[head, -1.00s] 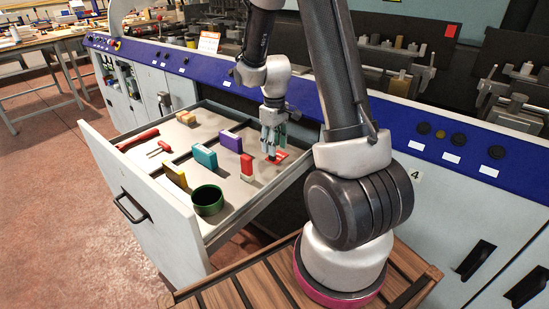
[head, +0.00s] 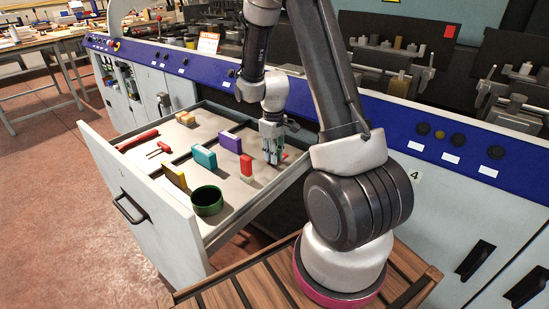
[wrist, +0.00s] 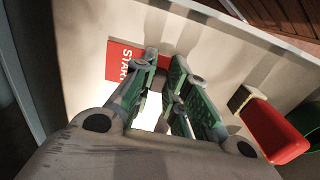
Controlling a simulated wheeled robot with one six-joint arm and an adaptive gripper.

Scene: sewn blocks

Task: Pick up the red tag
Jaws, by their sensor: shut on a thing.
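The red tag (wrist: 122,60) lies at the drawer's inner right side, with white letters reading "START" in the wrist view. In the head view only a small red part of the tag (head: 285,156) shows behind the fingers. My gripper (head: 272,160) points down into the drawer, low over its floor. In the wrist view the green-padded fingers of my gripper (wrist: 162,90) are shut on the tag's near part. The fingers hide that part, and I cannot tell whether the tag is lifted.
The open drawer (head: 222,228) also holds a purple block (head: 231,142), a teal block (head: 205,157), a yellow block (head: 175,177), a green cup (head: 207,200) and a red-handled tool (head: 138,140). The drawer wall is close on the right.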

